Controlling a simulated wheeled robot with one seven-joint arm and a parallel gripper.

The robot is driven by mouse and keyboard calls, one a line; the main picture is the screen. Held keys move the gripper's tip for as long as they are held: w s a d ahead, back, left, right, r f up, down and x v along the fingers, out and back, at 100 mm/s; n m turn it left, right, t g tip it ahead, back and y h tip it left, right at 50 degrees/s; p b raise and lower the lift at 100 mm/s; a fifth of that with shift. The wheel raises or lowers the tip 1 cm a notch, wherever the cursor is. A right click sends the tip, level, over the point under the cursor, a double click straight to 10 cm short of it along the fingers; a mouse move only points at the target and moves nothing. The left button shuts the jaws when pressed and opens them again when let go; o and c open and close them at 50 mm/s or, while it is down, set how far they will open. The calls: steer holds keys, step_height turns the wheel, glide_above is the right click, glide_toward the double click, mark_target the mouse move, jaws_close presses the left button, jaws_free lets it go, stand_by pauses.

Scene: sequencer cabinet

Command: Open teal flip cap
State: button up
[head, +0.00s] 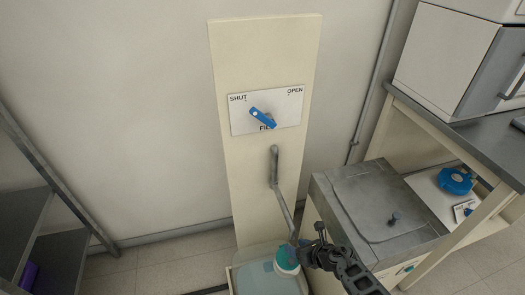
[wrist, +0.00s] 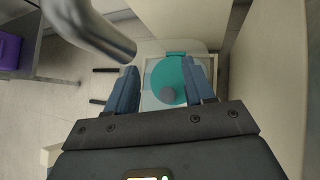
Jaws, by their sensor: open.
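The teal flip cap (head: 286,256) shows low in the head view, under the spout, partly hidden by my gripper (head: 308,247). In the wrist view the cap (wrist: 184,72) is a teal disc with a small tab at its far edge, and it looks closed. Whether a finger touches the cap cannot be told.
A bent metal spout (head: 276,175) hangs close above, also large in the wrist view (wrist: 95,30). A blue lever (head: 264,117) sits on a SHUT/OPEN plate. A metal-topped cabinet (head: 370,200) stands right of my gripper, shelves (head: 40,225) at left.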

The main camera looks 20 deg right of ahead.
steer(key=shift+s+a, duration=0.25)
steer(key=shift+a, duration=0.05)
steer(key=s+a+r+m+t, duration=0.2)
steer(key=s+r+m, duration=0.2)
steer(key=s+m, duration=0.25)
steer(key=s+a+r+m+t+h, duration=0.1)
steer(key=s+a+r+m, duration=0.2)
steer(key=s+m, duration=0.35)
steer(key=s+a+r+m+t, duration=0.2)
steer(key=s+r+m, duration=0.2)
steer(key=s, duration=0.5)
steer(key=s+d+r+m+t+h, duration=0.1)
steer(key=s+d+r+m+h, duration=0.1)
steer(key=s+r+m, duration=0.9)
step_height(320, 180, up, 3)
steer(key=shift+s+d, duration=0.15)
steer(key=shift+s, duration=0.5)
steer(key=s+d+r+m, duration=0.1)
steer(key=s+r+m, duration=0.1)
steer(key=r, duration=0.3)
steer(key=s+d+r+m, duration=0.1)
steer(key=s+r+m, duration=0.1)
steer(key=r+m, duration=0.2)
steer(key=s+d+r+m+h, duration=0.1)
steer(key=s+r+m, duration=0.1)
steer(key=r, duration=0.5)
steer(key=shift+s+r+m, duration=0.1)
steer(key=shift+s+m, duration=0.2)
steer(key=shift+m, duration=0.3)
steer(key=shift+r, duration=0.4)
